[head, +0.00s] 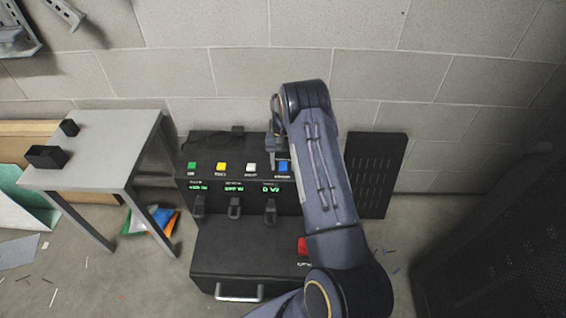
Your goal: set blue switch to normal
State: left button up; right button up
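The blue switch (283,167) sits at the right end of a row of coloured switches on top of the dark control console (240,250). Its label below is too small to read, and its exact setting cannot be told. My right arm reaches up from the bottom and covers the console's right part. My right gripper (271,162) points down just left of the blue switch, close to it. Whether it touches the switch cannot be told. Its fingers are too small and overlapped to show a gap. My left gripper is not in view.
Green (191,167), yellow (221,168) and white (251,168) switches stand left of the blue one, above green displays. A red button (302,246) is lower right. A grey table (100,135) stands left. A block wall (330,75) is behind.

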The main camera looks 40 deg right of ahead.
jog(key=p+v, duration=0.1)
jog(key=v, duration=0.7)
dwell(0.6)
notch_tip(320, 180, up, 9)
jog(key=t, duration=0.2)
send_over(283, 163)
jog(key=s+a, duration=0.3)
jog(key=s+a+r+n+t+y, duration=0.1)
jog(key=s+a+r, duration=0.2)
jog(key=r, duration=0.2)
jog(key=s+a+r+n+t, duration=0.1)
jog(key=s+a+r, duration=0.3)
jog(key=r, duration=0.2)
jog(key=s+a+r+n+t, duration=0.1)
jog(key=s+a+n+t, duration=0.1)
jog(key=s+a, duration=0.6)
jog(key=s+a+n+t, duration=0.2)
jog(key=s+a, duration=0.3)
jog(key=s, duration=0.6)
notch_tip(283, 163, up, 21)
jog(key=p, duration=2.1)
jog(key=shift+s+a+y, duration=0.2)
jog(key=shift+a+y, duration=0.1)
jog(key=shift+a, duration=0.1)
